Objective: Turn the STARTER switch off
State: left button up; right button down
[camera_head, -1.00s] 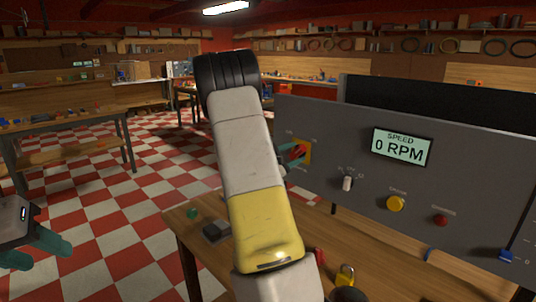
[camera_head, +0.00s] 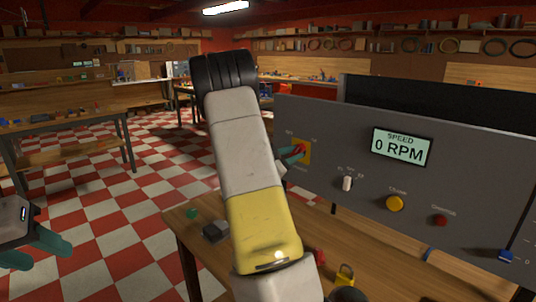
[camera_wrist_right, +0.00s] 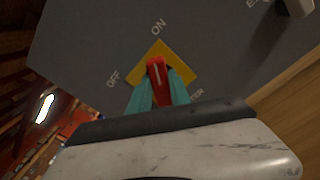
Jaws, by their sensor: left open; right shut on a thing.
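The STARTER switch is a red handle (camera_wrist_right: 156,70) on a yellow square plate (camera_wrist_right: 181,66) on the grey panel. In the right wrist view its white line points roughly toward the ON label; OFF is to the left. In the head view the yellow plate (camera_head: 306,153) is at the panel's left end. My right gripper (camera_wrist_right: 158,82) is shut on the red handle, with a teal finger on each side. In the head view my right gripper (camera_head: 293,155) is partly behind my own arm. My left gripper (camera_head: 38,253) is open and empty at the lower left, far from the panel.
The panel (camera_head: 330,125) also carries a speed display (camera_head: 401,146) reading 0 RPM, a white knob (camera_head: 347,184), a yellow button (camera_head: 394,204), a red button (camera_head: 440,220) and a blue slider (camera_head: 506,256). A yellow padlock (camera_head: 344,275) and small items sit on the wooden bench below.

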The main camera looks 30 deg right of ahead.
jog(key=n, duration=0.4)
jog(key=shift+n, duration=0.3)
jog(key=n, duration=0.3)
jog(key=shift+w+a+n, duration=0.1)
jog(key=shift+w+n, duration=0.05)
jog(key=shift+n, duration=0.15)
jog(key=n, duration=0.3)
jog(key=shift+n, duration=0.3)
jog(key=shift+w+n, duration=0.15)
jog(key=shift+n, duration=1.75)
jog(key=c, duration=1.2)
grip_release()
